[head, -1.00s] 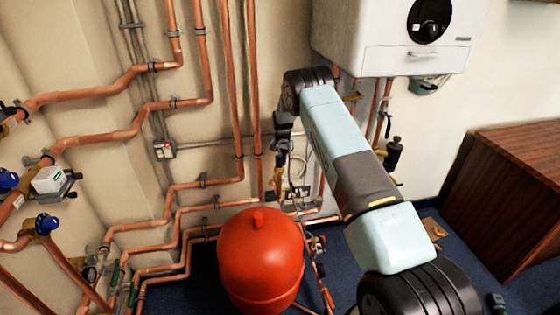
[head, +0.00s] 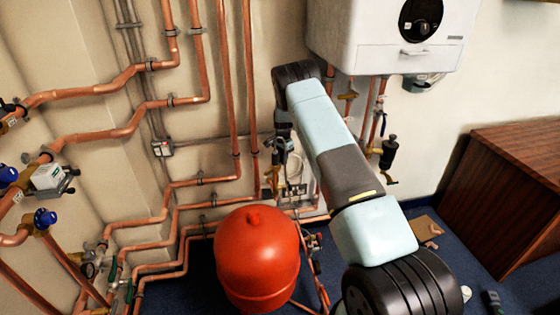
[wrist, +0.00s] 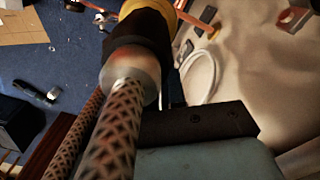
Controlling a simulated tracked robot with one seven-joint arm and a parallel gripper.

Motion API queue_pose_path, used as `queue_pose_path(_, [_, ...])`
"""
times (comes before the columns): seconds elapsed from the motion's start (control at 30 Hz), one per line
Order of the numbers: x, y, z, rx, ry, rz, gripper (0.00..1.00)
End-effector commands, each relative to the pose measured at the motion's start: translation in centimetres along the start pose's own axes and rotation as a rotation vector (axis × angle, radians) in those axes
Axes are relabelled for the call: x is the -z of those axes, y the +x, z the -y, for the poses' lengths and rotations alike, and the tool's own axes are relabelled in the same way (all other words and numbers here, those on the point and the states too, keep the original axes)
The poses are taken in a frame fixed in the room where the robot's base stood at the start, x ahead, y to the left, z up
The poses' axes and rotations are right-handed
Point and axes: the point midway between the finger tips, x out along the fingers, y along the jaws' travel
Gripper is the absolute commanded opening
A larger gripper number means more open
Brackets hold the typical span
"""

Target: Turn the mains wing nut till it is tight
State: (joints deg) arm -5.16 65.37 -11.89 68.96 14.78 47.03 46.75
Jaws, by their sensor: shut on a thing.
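In the wrist view a braided hose (wrist: 112,130) runs up close to the camera into a metal ferrule (wrist: 133,70). Beyond it are a black collar (wrist: 140,38) and a yellow part. I cannot pick out the mains wing nut's wings; they are hidden or blurred at this hose end. A dark part of my gripper lies beside the hose at the bottom. In the head view my gripper (head: 272,178) is small at the far end of my arm, low at the pipework by the wall. It is shut on the fitting; its fingertips are largely hidden.
A red expansion vessel (head: 257,260) stands left of my arm. A white boiler (head: 395,35) hangs above right. Copper pipes (head: 150,190) cover the wall at left. A brown wooden cabinet (head: 520,190) is at right. A pale hose (wrist: 199,75) loops past the fitting.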

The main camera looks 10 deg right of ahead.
Motion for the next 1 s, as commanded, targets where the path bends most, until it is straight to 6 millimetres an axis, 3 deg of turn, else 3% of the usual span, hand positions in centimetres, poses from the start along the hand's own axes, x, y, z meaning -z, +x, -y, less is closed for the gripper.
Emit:
queue_pose_path(0.23, [-0.1,0.1,0.0,-0.002,0.002,0.002,0.0])
queue_pose_path(0.27, [-0.1,0.1,0.0,-0.002,0.002,0.003,0.12])
queue_pose_path(0.5, [0.0,0.1,-0.1,-0.001,0.002,0.002,0.35])
queue_pose_path(0.83, [0.1,-0.3,-0.1,0.0,0.001,0.001,0.36])
queue_pose_path(1.0, [0.1,-2.5,0.0,0.001,0.001,0.0,0.36])
